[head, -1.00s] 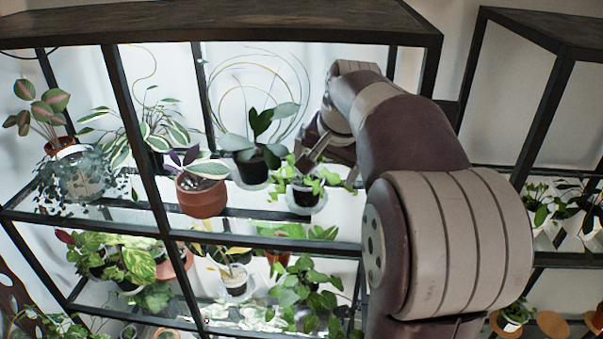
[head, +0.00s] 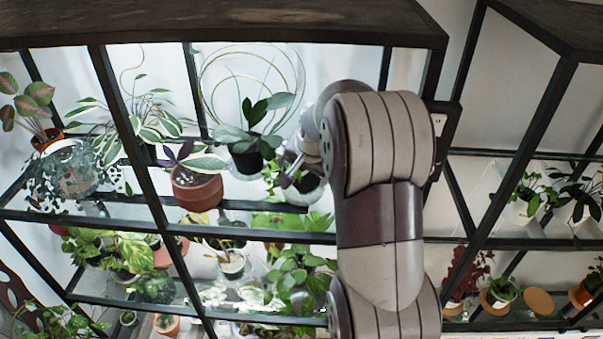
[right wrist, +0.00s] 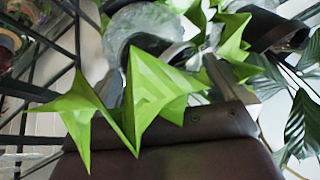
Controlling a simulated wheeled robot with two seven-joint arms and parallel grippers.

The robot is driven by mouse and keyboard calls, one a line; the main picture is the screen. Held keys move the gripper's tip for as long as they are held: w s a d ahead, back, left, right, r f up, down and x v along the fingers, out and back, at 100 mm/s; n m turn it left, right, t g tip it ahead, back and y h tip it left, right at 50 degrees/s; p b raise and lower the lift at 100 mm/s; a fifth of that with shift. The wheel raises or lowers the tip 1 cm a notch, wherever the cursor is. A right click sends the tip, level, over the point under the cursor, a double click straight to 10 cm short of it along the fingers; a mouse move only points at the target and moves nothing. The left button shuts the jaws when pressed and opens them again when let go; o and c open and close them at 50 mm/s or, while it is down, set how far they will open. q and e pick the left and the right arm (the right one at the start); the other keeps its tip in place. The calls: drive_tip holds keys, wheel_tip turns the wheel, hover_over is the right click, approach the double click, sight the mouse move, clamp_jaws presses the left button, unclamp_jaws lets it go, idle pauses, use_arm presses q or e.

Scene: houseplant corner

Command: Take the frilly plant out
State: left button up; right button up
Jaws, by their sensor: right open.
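Whether the fingers touch the pot cannot be told. My left gripper is not in view.
A dark-leaved plant in a black pot (head: 248,156) stands just behind and left. A terracotta pot (head: 197,190) stands further left. The shelf frame's dark bar (head: 250,233) runs in front, below. More potted plants (head: 297,275) fill the lower shelf.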

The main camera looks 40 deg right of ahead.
drive_tip(key=shift+s+a+f, duration=0.1)
drive_tip(key=shift+s+f, duration=0.15)
drive_tip(key=shift+s, duration=0.15)
drive_tip(key=shift+c, duration=0.6)
drive_tip(key=c, duration=0.5)
drive_tip(key=shift+r, duration=0.1)
drive_tip(key=shift+c, duration=0.8)
drive_tip(key=shift+w+d+r+b, duration=0.1)
drive_tip(key=shift+r+b, duration=0.45)
drive_tip(key=shift+r, duration=0.1)
drive_tip(key=shift+w+d+r+b, duration=0.1)
drive_tip(key=shift+r+b, duration=0.4)
drive_tip(key=shift+r, duration=0.1)
clamp_jaws()
wheel_tip(320, 180, up, 7)
drive_tip(key=shift+b, duration=0.85)
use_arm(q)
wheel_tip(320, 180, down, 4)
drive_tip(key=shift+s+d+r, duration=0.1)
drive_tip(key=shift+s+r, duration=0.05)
use_arm(e)
drive_tip(key=shift+r, duration=0.25)
